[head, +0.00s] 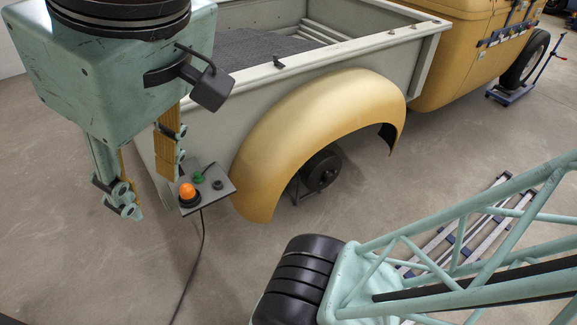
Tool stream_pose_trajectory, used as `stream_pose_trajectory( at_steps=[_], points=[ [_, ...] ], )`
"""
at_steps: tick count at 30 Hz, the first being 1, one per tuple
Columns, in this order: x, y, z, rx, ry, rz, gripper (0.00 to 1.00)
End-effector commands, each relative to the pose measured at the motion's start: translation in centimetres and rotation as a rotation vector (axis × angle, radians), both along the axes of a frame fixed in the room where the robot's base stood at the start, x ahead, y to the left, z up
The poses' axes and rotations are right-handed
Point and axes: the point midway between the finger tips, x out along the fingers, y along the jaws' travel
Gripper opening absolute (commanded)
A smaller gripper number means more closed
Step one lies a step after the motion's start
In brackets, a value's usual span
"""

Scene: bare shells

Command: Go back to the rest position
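A teal lattice arm link of mine crosses the lower right and runs out of the right edge. A black ribbed joint stands at its near end, at the bottom middle. A teal housing with black rings fills the upper left corner.
A pale truck bed (345,62) with a yellow fender (290,130) stands behind, joined to a yellow cab (450,50). A small control plate (217,188) with an orange lamp (188,193) trails a cable. Metal rails (440,240) lie on the open concrete floor.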

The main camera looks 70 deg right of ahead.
Motion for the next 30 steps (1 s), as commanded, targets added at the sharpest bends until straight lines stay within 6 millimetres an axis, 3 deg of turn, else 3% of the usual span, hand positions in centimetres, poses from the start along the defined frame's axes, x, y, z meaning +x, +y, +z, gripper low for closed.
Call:
stream_pose_trajectory(
  at_steps=[18, 30],
  points=[
    [-0.2, 0.0, -7.0, 0.001, 0.002, -0.001, 0.34],
    [-0.2, 0.0, -8.5, 0.001, 0.002, -0.001, 0.34]
  ],
)
